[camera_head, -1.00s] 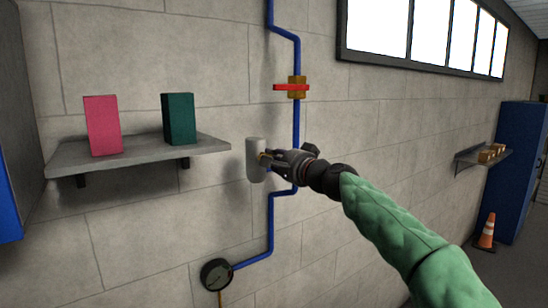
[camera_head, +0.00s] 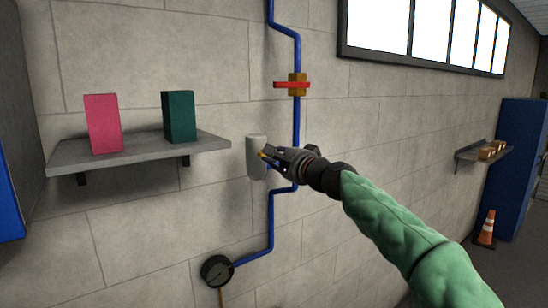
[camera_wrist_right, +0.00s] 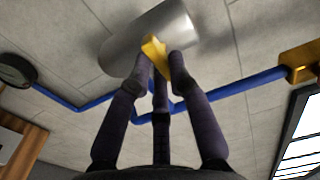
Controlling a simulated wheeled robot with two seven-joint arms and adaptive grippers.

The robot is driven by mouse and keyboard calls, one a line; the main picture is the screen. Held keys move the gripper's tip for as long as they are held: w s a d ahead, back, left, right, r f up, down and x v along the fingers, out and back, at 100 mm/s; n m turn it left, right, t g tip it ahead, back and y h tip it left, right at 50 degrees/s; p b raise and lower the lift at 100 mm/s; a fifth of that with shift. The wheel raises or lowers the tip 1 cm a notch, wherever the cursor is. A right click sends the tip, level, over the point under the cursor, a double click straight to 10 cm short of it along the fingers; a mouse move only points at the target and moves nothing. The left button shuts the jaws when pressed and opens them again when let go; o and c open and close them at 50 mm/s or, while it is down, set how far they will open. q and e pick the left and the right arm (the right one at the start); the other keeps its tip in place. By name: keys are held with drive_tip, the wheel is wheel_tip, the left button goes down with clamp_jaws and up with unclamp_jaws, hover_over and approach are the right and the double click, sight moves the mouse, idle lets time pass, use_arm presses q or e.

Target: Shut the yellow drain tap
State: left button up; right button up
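The yellow drain tap (camera_wrist_right: 155,50) is a small lever on the front of a grey cylinder (camera_wrist_right: 150,35) on the wall. In the head view only a bit of the tap (camera_head: 263,154) shows at the tip of my right gripper (camera_head: 272,156), in front of the grey cylinder (camera_head: 256,140). In the right wrist view the fingers of my right gripper (camera_wrist_right: 160,68) come together around the tap, with the lever between their tips. The lower part of the lever is partly hidden by the fingers. My left gripper is out of view.
A blue pipe (camera_head: 271,225) runs along the wall beside the cylinder. A red-handled brass valve (camera_head: 297,85) is above and a gauge (camera_head: 216,271) below. A shelf (camera_head: 140,153) with a pink box (camera_head: 103,123) and a green box (camera_head: 178,117) is at left.

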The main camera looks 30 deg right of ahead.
drive_tip(key=o, duration=0.4)
drive_tip(key=shift+w+a+f, duration=0.1)
drive_tip(key=shift+o, duration=0.2)
drive_tip(key=shift+w, duration=0.1)
drive_tip(key=s, duration=1.2)
drive_tip(key=shift+d, duration=0.45)
